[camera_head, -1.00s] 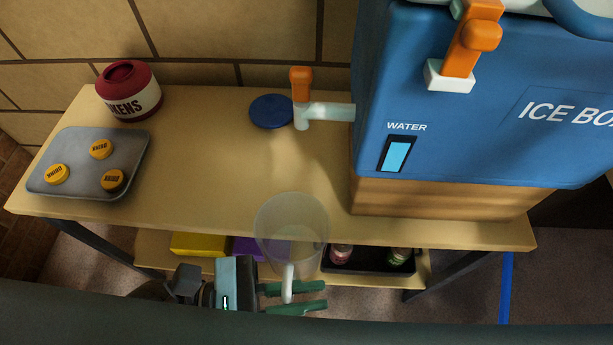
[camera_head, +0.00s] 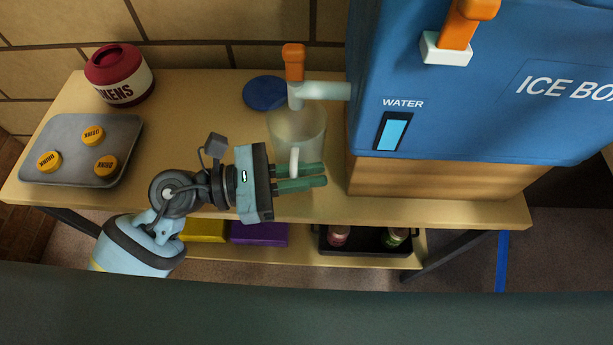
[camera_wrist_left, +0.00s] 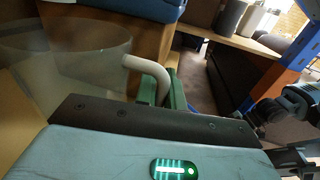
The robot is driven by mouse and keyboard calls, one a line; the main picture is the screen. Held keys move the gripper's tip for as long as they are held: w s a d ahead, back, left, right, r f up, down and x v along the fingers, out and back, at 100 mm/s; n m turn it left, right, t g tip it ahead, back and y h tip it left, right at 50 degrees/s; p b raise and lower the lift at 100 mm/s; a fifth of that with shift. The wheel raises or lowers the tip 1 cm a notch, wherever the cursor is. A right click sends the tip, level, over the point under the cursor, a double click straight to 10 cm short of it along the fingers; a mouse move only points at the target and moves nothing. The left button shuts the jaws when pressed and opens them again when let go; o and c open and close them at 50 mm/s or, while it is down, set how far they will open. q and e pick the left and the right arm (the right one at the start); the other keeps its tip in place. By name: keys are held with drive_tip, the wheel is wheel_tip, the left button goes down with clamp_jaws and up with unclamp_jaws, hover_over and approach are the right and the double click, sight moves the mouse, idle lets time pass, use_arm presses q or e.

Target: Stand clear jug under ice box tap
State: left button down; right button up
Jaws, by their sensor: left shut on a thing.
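The clear jug (camera_head: 298,132) is upright over the table, with its top close under the ice box tap (camera_head: 295,92). I cannot tell whether its base touches the table. My left gripper (camera_head: 300,179) has its green fingers shut on the jug's white handle (camera_head: 294,161). The handle (camera_wrist_left: 150,72) and the see-through jug wall (camera_wrist_left: 75,65) also show in the left wrist view. The blue ice box (camera_head: 460,90) stands on a wooden block at the right.
A blue disc (camera_head: 265,93) lies behind and left of the jug. A red-lidded tokens pot (camera_head: 119,76) and a grey tray (camera_head: 64,129) with yellow discs stand at the left. The wooden block (camera_head: 440,180) is right of the jug. A shelf below holds boxes and bottles.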

use_arm(q)
drive_tip(key=shift+w, duration=0.2)
drive_tip(key=f, duration=0.2)
drive_tip(key=shift+w+f, duration=0.3)
drive_tip(key=shift+f, duration=0.1)
drive_tip(key=shift+f+b, duration=0.3)
drive_tip(key=shift+f, duration=0.1)
drive_tip(key=shift+f, duration=0.15)
drive_tip(key=c, duration=1.5)
unclamp_jaws()
